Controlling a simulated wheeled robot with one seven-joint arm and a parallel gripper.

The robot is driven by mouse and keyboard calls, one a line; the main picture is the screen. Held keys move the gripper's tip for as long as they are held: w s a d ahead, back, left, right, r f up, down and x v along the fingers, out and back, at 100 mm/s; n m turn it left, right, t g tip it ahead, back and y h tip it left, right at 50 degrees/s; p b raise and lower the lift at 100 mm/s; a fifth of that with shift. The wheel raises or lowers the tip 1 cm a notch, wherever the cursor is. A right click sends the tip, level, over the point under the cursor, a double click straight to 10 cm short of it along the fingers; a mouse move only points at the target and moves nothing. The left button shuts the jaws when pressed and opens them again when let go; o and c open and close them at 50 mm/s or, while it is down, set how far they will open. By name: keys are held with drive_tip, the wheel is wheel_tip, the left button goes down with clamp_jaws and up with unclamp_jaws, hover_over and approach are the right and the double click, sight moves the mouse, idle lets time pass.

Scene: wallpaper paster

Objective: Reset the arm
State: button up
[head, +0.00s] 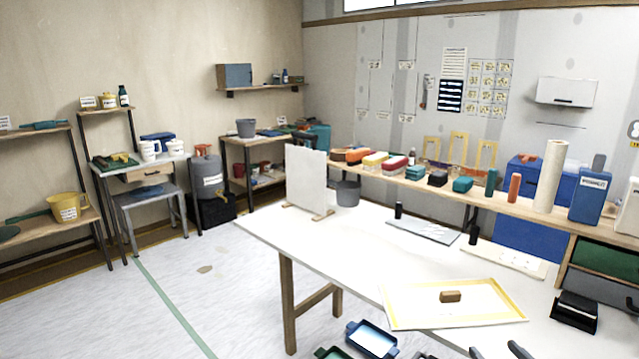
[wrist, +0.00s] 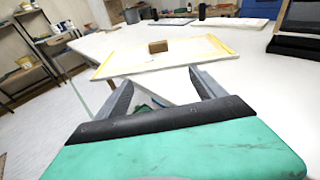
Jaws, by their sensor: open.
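My gripper (wrist: 158,88) is open in the wrist view, with nothing between its two dark fingers. In the head view only its fingertips (head: 496,352) show at the bottom edge, near the table's front side. A brown block (head: 450,296) lies on a white board with yellow edges (head: 410,318) on the white table (head: 350,245). In the wrist view the block (wrist: 158,46) and the board (wrist: 205,54) lie beyond the fingertips, apart from them. The rest of my arm is hidden.
A white upright panel (head: 306,180) and a grey bucket (head: 347,193) stand at the table's far left. A dark box (head: 575,311) sits at the right. Blue (head: 371,339) and green trays are low in front.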

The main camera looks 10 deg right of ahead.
drive_tip(key=w+a+r+n+g+y+p, duration=0.2)
drive_tip(key=w+a+n+g+p, duration=0.1)
drive_tip(key=a+n, duration=0.65)
drive_tip(key=w+a+r+n+g+y+p, duration=0.2)
drive_tip(key=a+n+g+y, duration=0.15)
drive_tip(key=a+n, duration=0.55)
drive_tip(key=s+a+r+n+g+h+p, duration=0.2)
drive_tip(key=s+a+r+n+g+p, duration=0.1)
drive_tip(key=s+a+r+n, duration=0.2)
drive_tip(key=s+a+r+n+g+h+p, duration=0.1)
drive_tip(key=s+a+r+n+g+p, duration=0.2)
drive_tip(key=s+a+r+n, duration=0.2)
drive_tip(key=s+a+n, duration=0.3)
drive_tip(key=a+n, duration=0.2)
drive_tip(key=n, duration=0.2)
drive_tip(key=shift+r+h, duration=0.2)
drive_tip(key=shift+h, duration=0.15)
